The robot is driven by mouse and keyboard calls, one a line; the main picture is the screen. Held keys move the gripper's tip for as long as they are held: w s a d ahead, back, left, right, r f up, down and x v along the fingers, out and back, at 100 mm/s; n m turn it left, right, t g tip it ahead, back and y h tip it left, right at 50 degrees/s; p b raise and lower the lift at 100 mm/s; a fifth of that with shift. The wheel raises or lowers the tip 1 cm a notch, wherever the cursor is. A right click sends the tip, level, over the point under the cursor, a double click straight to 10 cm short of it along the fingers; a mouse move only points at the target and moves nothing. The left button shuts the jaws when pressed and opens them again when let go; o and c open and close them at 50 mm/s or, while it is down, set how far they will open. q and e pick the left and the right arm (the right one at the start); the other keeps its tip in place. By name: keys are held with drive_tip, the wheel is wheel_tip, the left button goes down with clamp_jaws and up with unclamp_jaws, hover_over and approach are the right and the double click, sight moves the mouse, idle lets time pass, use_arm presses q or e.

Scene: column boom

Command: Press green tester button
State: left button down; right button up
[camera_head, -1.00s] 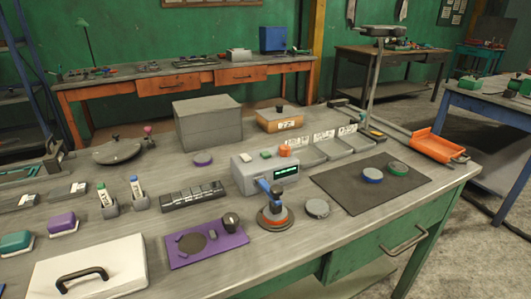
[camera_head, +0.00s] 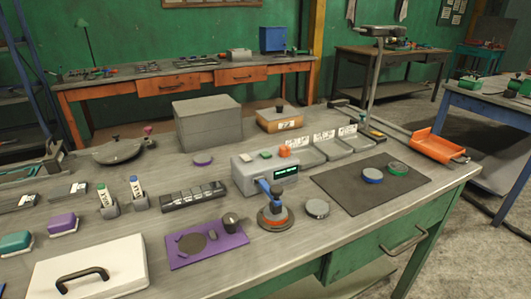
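The tester (camera_head: 254,183) is a grey box with a lit green display (camera_head: 286,171) on its front, standing near the middle of the workbench. A small green button (camera_head: 265,155) sits on its top. A pale button (camera_head: 250,159) is to its left and an orange knob (camera_head: 285,151) to its right. The top of the green button is not covered by anything. Neither of my grippers is in view.
A blue-handled tool on a round orange-and-grey base (camera_head: 275,217) stands close in front of the tester. A purple mat (camera_head: 230,244) lies front left, a dark mat (camera_head: 335,184) right. A grey box (camera_head: 207,125) stands behind. Grey bins (camera_head: 330,150) stand behind right.

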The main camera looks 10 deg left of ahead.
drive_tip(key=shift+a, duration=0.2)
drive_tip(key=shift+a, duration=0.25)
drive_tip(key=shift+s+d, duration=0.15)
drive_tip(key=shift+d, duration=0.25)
